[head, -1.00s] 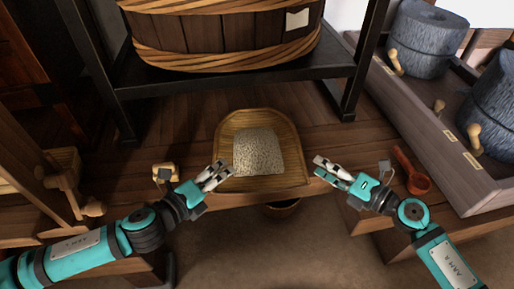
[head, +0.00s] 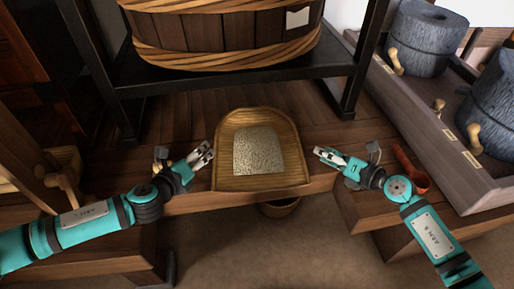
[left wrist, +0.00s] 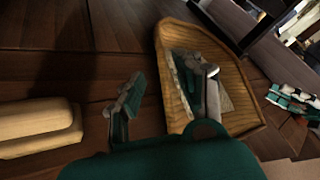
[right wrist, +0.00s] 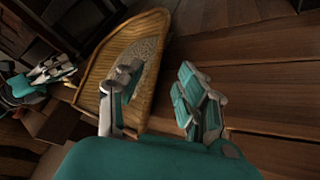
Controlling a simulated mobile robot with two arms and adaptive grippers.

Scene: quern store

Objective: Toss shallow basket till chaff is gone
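The shallow basket (head: 260,184) is a tan woven scoop with a rounded back and a straight front edge. It lies at the front of the wooden bench. A flat patch of speckled pale grain (head: 258,150) covers its middle; I cannot tell chaff from grain. My left gripper (head: 204,154) is open and empty, just left of the basket's left rim. My right gripper (head: 324,156) is open and empty, a little right of its right rim. The basket also shows beyond the fingers in the left wrist view (left wrist: 232,62) and right wrist view (right wrist: 97,72).
A red-brown scoop (head: 411,170) lies right of my right gripper. A small pale wooden object (head: 160,156) is partly hidden behind my left arm. A bowl (head: 279,208) shows below the bench edge. A shelf with a tub (head: 225,35) stands behind; stone querns (head: 425,38) stand right.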

